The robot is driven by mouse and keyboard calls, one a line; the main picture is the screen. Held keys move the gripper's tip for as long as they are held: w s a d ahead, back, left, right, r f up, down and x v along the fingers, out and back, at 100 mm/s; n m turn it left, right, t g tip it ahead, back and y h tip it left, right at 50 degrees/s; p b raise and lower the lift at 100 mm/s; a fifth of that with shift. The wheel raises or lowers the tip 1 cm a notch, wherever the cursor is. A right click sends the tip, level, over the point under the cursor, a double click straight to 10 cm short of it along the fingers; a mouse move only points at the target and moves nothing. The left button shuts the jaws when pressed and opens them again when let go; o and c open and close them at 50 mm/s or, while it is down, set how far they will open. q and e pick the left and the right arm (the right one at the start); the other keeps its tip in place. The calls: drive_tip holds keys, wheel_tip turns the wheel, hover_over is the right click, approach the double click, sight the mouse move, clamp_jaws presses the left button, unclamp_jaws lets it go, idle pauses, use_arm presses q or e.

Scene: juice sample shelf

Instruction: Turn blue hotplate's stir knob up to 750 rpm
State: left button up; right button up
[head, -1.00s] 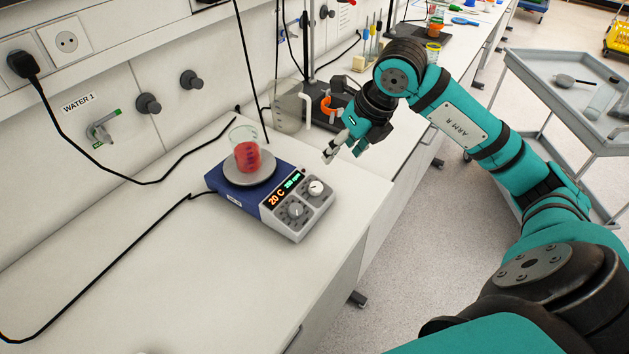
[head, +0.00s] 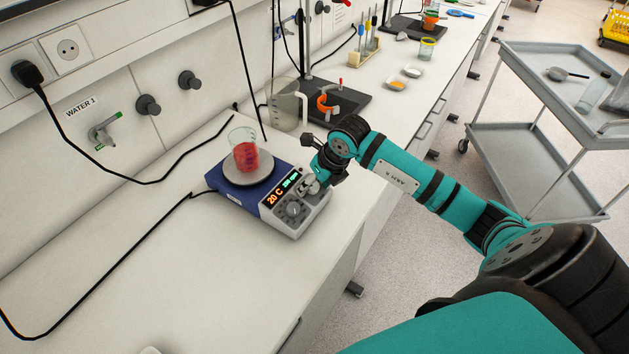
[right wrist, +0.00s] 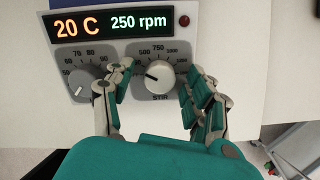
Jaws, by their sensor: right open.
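The blue hotplate (head: 228,195) stands on the bench, with a beaker of red liquid (head: 246,153) on its round plate. In the right wrist view its display (right wrist: 107,22) reads 20 C and 250 rpm. The left dial (right wrist: 82,88) is the other knob. My right gripper (head: 312,182) is at the hotplate's front panel. In the right wrist view its open fingers (right wrist: 152,88) stand on either side of the stir knob; contact cannot be told. My left gripper is not in view.
Black cables run over the bench (head: 150,260). The front left of the bench is mostly clear. A grey cart (head: 520,75) stands at right.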

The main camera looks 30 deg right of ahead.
clamp_jaws()
idle(0.3)
drive_tip(key=shift+m+b, duration=0.6)
drive_tip(key=shift+m, duration=0.5)
drive_tip(key=m+b, duration=0.1)
drive_tip(key=m, duration=0.2)
drive_tip(key=shift+m+h, duration=0.3)
drive_tip(key=m+b, duration=0.1)
drive_tip(key=m, duration=0.2)
drive_tip(key=shift+m+b, duration=0.55)
drive_tip(key=shift+m, duration=0.85)
drive_tip(key=shift+r, duration=0.1)
